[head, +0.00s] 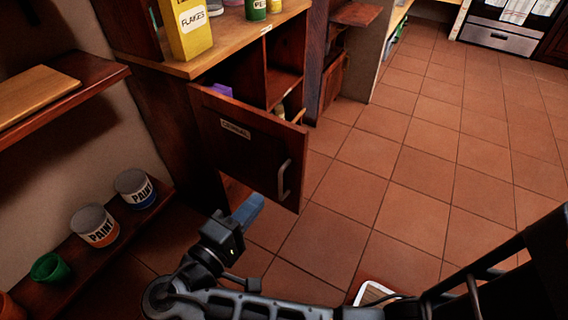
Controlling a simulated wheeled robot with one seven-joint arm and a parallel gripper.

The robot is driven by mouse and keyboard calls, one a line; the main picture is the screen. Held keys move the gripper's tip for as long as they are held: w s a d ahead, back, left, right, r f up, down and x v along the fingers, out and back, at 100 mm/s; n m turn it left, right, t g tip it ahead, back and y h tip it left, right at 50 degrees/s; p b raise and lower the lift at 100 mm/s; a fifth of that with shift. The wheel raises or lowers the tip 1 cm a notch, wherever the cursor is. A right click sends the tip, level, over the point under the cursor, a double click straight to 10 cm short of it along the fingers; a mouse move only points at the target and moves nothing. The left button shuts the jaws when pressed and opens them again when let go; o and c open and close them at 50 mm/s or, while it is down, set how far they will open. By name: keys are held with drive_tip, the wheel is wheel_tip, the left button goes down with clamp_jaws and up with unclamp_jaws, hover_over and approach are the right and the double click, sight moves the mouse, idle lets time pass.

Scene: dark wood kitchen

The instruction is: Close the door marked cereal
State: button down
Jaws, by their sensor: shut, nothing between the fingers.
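The dark wood door marked cereal (230,150) stands open, swung out from the cabinet toward me. Its pale label is near the top, and a grey metal handle (284,178) is near its right edge. Behind it, the compartments of the cabinet (285,85) are partly visible. My gripper (248,209), with blue fingers, is shut and empty. In the picture it is just below the door's lower edge, left of the handle. I cannot tell whether it touches the door.
A yellow flakes box (187,28) and a green can (256,9) stand on the cabinet's top. At left, a low shelf holds paint cans (95,225) and a green cup (49,268), below a higher shelf (60,90). The tiled floor (420,170) to the right is mostly clear.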

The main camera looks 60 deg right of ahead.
drive_tip(key=r, duration=0.1)
drive_tip(key=p, duration=0.3)
approach(298, 152)
drive_tip(key=shift+g, duration=0.3)
drive_tip(key=d, duration=0.7)
drive_tip(key=shift+w+f, duration=0.1)
drive_tip(key=shift+f, duration=0.1)
